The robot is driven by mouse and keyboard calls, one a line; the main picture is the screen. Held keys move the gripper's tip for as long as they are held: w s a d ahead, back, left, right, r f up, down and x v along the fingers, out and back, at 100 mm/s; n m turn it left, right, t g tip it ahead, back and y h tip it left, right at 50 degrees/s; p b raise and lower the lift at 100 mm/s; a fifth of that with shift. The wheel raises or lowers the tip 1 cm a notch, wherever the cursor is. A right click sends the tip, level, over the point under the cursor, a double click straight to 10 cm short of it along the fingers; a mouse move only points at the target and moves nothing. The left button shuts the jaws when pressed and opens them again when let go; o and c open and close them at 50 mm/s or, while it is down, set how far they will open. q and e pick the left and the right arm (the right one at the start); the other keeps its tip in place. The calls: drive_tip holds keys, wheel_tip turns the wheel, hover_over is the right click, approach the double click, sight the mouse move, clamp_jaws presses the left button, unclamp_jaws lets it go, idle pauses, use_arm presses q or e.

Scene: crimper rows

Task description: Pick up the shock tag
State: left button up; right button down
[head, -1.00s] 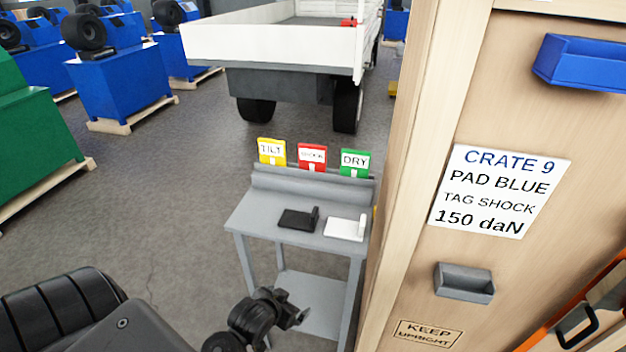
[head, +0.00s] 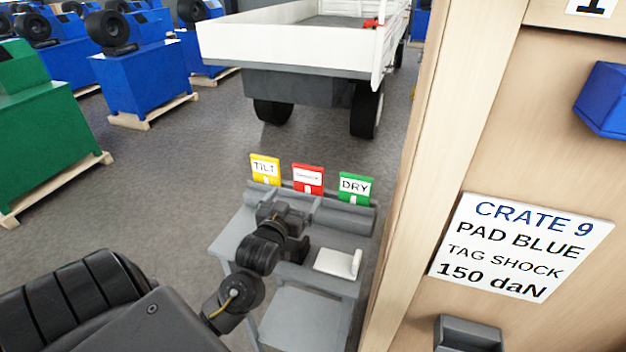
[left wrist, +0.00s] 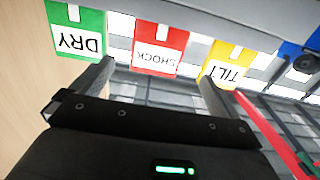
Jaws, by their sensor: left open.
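The red shock tag (head: 308,180) stands upright at the back of a small grey table (head: 226,240), between the yellow TILT tag (head: 265,170) and the green DRY tag (head: 355,188). In the left wrist view the shock tag (left wrist: 160,48) appears upside down, ahead of my fingers and between them. My left gripper (head: 292,203) is open and empty, over the table just in front of the shock tag. Its two fingers also show in the left wrist view (left wrist: 155,72), apart from the tag. My right gripper is not in view.
A white L-shaped block (head: 338,263) lies on the table; a black one is mostly hidden behind my left arm. A wooden crate wall (head: 425,190) with a label (head: 522,245) rises close on the right. A white truck bed (head: 290,45) stands behind.

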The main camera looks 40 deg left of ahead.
sight(307, 181)
use_arm(q)
drive_tip(key=p+x, duration=0.1)
drive_tip(key=x, duration=0.4)
drive_tip(key=shift+w, duration=0.15)
drive_tip(key=shift+r+p, duration=0.1)
drive_tip(key=shift+p, duration=0.2)
drive_tip(key=shift+w+a+r+p, duration=0.1)
drive_tip(key=shift+w+r+p, duration=0.1)
drive_tip(key=shift+p, duration=0.15)
drive_tip(key=p+x, duration=0.1)
drive_tip(key=x, duration=0.2)
drive_tip(key=shift+w+f+p, duration=0.2)
drive_tip(key=shift+w+p, duration=0.05)
drive_tip(key=shift+p, duration=0.15)
drive_tip(key=shift+w+a+f, duration=0.1)
drive_tip(key=shift+w+f, duration=0.1)
drive_tip(key=shift+w, duration=0.25)
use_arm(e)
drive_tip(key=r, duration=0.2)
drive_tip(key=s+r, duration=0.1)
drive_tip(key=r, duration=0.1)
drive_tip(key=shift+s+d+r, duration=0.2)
use_arm(q)
drive_tip(key=shift+s, duration=0.1)
